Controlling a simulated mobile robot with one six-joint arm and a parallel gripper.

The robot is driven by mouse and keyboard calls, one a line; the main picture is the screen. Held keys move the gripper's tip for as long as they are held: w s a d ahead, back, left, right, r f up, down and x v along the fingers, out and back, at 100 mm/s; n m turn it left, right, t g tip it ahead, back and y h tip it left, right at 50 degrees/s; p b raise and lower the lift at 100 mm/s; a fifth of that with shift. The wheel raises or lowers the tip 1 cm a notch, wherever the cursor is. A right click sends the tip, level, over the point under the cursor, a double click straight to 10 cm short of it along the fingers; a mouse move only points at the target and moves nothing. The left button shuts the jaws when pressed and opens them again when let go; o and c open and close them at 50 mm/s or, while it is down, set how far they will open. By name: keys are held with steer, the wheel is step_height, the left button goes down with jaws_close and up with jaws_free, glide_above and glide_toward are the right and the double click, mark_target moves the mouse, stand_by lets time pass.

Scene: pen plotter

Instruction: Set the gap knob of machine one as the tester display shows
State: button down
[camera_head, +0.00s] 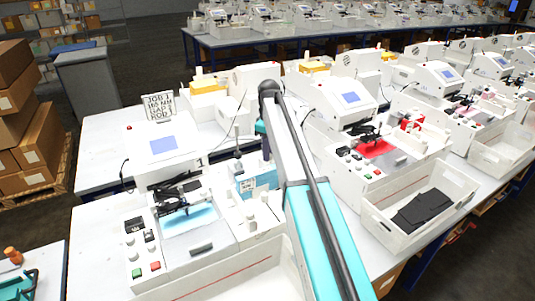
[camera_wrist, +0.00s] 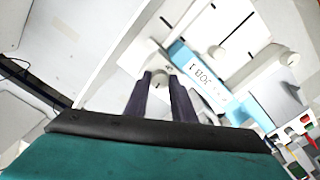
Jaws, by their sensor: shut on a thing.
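In the head view, machine one (camera_head: 205,250) is the white machine at the front left with a blue-lit patch. A sign (camera_head: 159,107) behind it carries job, gap and rod lines, too small to read surely. The screen (camera_head: 163,145) below it is pale blue with no readable text. In the wrist view, a white knob (camera_wrist: 160,80) with a dark mark sits between the dark fingertips of my gripper (camera_wrist: 162,79), which is shut on it. A second white knob (camera_wrist: 275,52) is apart to the right.
A light-blue block labelled JOB 1 (camera_wrist: 197,75) lies close to the right of my fingers. Similar machines stand to the right, with a white bin (camera_head: 415,240) of dark pieces. Cardboard boxes (camera_head: 35,120) are stacked at the left.

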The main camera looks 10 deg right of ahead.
steer(key=m+b, duration=0.1)
steer(key=m, duration=0.3)
steer(key=shift+s+f, duration=0.1)
steer(key=m+b, duration=0.1)
steer(key=m, duration=0.3)
steer(key=m+b, duration=0.1)
steer(key=m, duration=0.3)
steer(key=shift+m+b, duration=0.45)
steer(key=shift+m, duration=1.45)
steer(key=c, duration=1.5)
jaws_free()
steer(key=shift+r, duration=0.2)
steer(key=shift+r+p, duration=2.05)
steer(key=shift+r, duration=1.6)
